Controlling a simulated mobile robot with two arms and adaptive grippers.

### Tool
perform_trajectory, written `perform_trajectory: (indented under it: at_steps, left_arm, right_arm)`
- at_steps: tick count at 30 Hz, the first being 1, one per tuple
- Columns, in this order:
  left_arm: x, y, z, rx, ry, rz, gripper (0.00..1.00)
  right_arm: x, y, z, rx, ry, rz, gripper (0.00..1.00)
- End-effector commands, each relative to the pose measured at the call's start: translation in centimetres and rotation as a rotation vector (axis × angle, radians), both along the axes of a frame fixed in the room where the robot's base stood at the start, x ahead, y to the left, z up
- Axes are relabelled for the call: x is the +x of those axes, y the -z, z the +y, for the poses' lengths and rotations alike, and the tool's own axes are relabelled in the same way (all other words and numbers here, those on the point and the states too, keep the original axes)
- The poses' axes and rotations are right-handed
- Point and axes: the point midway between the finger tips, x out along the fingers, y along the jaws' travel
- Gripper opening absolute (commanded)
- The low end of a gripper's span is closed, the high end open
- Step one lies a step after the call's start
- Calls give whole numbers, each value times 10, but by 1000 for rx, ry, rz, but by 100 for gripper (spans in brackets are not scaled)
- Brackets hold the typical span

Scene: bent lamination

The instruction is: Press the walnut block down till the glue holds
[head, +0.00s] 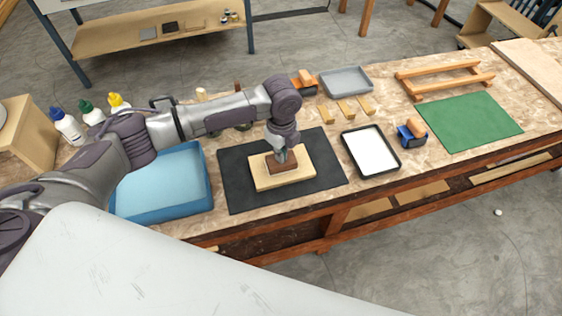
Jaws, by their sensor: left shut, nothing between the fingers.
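The walnut block (273,166) is a small dark brown piece lying flat on a pale wooden board (299,176). The board rests on a black mat (236,190) on the workbench. My left gripper (281,158) points straight down over the block, with its shut fingertips at the block's top face. They look to be touching it, though the exact contact is too small to tell. The fingers hide part of the block's top. Any glue between block and board is hidden. My right gripper is not in view.
A blue tray (205,196) stands left of the mat, with glue bottles (92,113) behind it. Right of the mat are a black-rimmed white tray (397,164), a blue tape dispenser (405,139) and a green mat (468,121). A grey tray (345,80) and wooden wedges (346,109) lie behind.

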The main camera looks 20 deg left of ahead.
Motion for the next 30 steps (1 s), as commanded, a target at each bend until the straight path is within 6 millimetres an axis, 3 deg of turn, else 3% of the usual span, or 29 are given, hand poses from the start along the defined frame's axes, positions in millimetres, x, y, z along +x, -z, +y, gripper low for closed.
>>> perform_trajectory:
  at_steps: [30]
  left_arm:
    - [-5, 5, 0, 4, 3, 15, 0]
  right_arm:
    - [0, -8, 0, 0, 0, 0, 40]
